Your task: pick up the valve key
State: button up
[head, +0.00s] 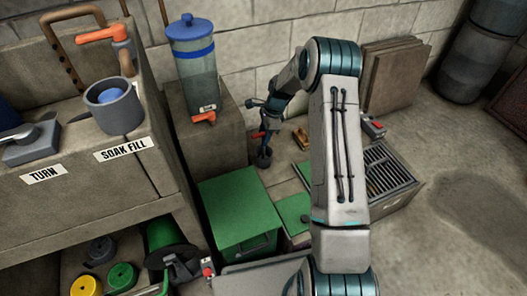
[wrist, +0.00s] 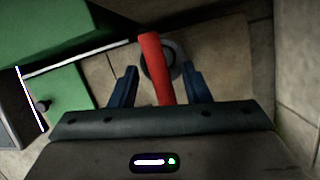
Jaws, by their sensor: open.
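A red bar (wrist: 152,68), which looks like the valve key's handle, lies between the two blue fingers of my gripper (wrist: 160,72) in the wrist view. The fingers are open, with a gap on each side of the bar. A round grey cup or socket (wrist: 176,58) shows behind the bar; whether the key stands in it I cannot tell. In the head view my gripper (head: 265,143) points down beside the concrete block, and a bit of red (head: 257,135) shows at it. The grey cup (head: 263,158) is just below it on the floor.
A green box (head: 235,212) stands close to my gripper, with a smaller green lid (head: 293,212) beside it. A blue-lidded tank (head: 193,65) stands on the concrete block. A floor grate (head: 388,172) lies at right. Open floor extends right.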

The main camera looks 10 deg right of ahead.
aim_at(264, 149)
jog(key=b+x, duration=0.1)
jog(key=x, duration=0.2)
jog(key=shift+w+f, duration=0.1)
grip_shut()
